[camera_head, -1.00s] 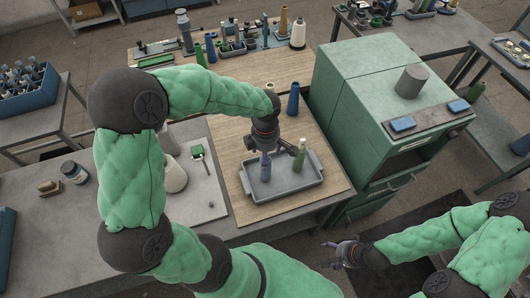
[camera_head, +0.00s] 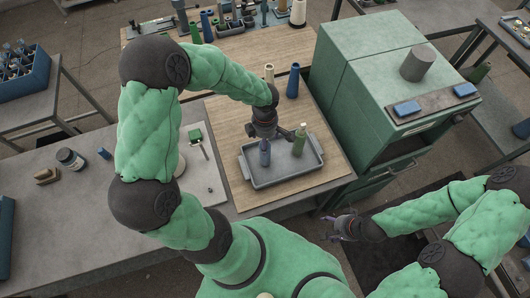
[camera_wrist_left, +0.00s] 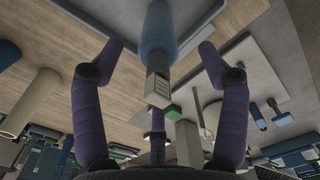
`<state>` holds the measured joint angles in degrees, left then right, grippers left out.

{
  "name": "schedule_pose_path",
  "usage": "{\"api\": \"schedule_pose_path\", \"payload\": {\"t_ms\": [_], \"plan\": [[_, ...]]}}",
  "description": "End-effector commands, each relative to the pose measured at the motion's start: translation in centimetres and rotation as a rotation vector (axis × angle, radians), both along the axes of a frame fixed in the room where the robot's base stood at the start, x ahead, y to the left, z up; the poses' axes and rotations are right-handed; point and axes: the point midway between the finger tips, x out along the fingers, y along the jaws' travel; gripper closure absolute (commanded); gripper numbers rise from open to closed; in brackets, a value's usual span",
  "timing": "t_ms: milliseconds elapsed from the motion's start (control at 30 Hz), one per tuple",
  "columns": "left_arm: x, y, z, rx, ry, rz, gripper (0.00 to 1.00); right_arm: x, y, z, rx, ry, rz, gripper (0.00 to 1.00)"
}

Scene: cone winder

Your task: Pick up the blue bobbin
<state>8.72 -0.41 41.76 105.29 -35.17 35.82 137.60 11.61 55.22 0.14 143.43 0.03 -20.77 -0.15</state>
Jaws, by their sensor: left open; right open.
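The blue bobbin (camera_head: 265,153) stands upright in the left part of a grey tray (camera_head: 262,182). My left gripper (camera_head: 268,134) is open close above the bobbin, its fingers partly hidden by the wrist. In the left wrist view, a blue bobbin (camera_wrist_left: 158,28) shows in the gap between the two spread purple fingers, and no finger clearly touches it. A green bobbin (camera_head: 299,140) stands at the tray's right side. My right gripper (camera_head: 345,226) is open and empty, to the right and front of the table.
A tall dark blue cone (camera_head: 293,81) and a tan cone (camera_head: 269,73) stand behind the tray. A green cabinet (camera_head: 360,110) rises right of the table. A small blue piece (camera_head: 104,153) and a dark jar (camera_head: 70,159) are on the grey table at left.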

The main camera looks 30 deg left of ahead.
Motion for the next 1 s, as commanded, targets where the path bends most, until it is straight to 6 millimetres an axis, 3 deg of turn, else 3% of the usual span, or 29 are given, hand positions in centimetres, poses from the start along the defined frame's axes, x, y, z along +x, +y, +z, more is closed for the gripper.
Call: {"api": "schedule_pose_path", "payload": {"t_ms": [200, 467, 700, 1000], "plan": [[0.0, 0.0, -2.5, -0.001, 0.002, -0.001, 0.25, 0.0, 0.0, -0.1, 0.000, 0.000, 0.000, 0.34], [0.1, 0.0, -2.7, -0.001, 0.000, -0.001, 0.25, 0.0, 0.0, -0.1, 0.000, 0.000, 0.000, 0.34], [0.1, 0.0, -2.7, -0.001, 0.000, -0.001, 0.82, 0.0, 0.0, -0.1, 0.000, 0.000, 0.000, 0.34], [0.1, 0.0, -2.7, -0.001, 0.000, 0.000, 0.82, 0.0, 0.0, -0.1, 0.000, 0.000, 0.000, 0.34]]}}
